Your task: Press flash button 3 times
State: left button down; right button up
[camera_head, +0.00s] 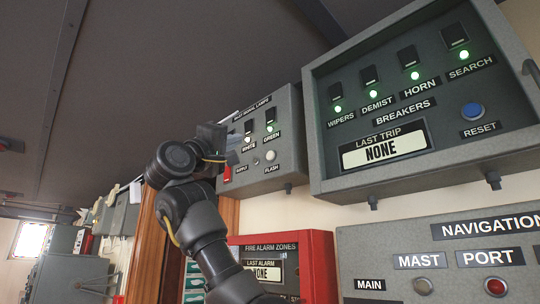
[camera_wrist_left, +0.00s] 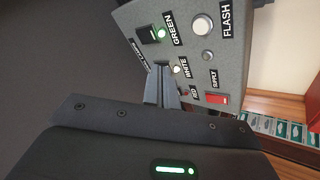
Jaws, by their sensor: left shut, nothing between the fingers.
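The flash button (camera_head: 270,155) is a round, pale button above the FLASH label on the grey signal lamps box (camera_head: 290,125). It also shows in the left wrist view (camera_wrist_left: 203,25), near the top right of the box face. My left gripper (camera_head: 232,150) is at the left part of this box, left of the flash button and apart from it. In the left wrist view the closed fingers (camera_wrist_left: 162,70) point at the box near the WHITE and RED labels, with nothing between them. Whether the tips touch the box I cannot tell. My right gripper is not in view.
The same box has black switches with lit lamps and a red supply switch (camera_wrist_left: 217,99). A larger breakers panel (camera_head: 325,180) juts out at the right. Below are a red fire alarm panel (camera_head: 320,250) and a grey navigation panel (camera_head: 400,240).

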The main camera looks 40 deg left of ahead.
aim_at(270, 155)
pick_arm(q)
jog(key=w+p, duration=0.5)
jog(key=w, duration=0.4)
jog(key=shift+d, duration=0.25)
dwell(1.9)
jog(key=shift+w, duration=0.4)
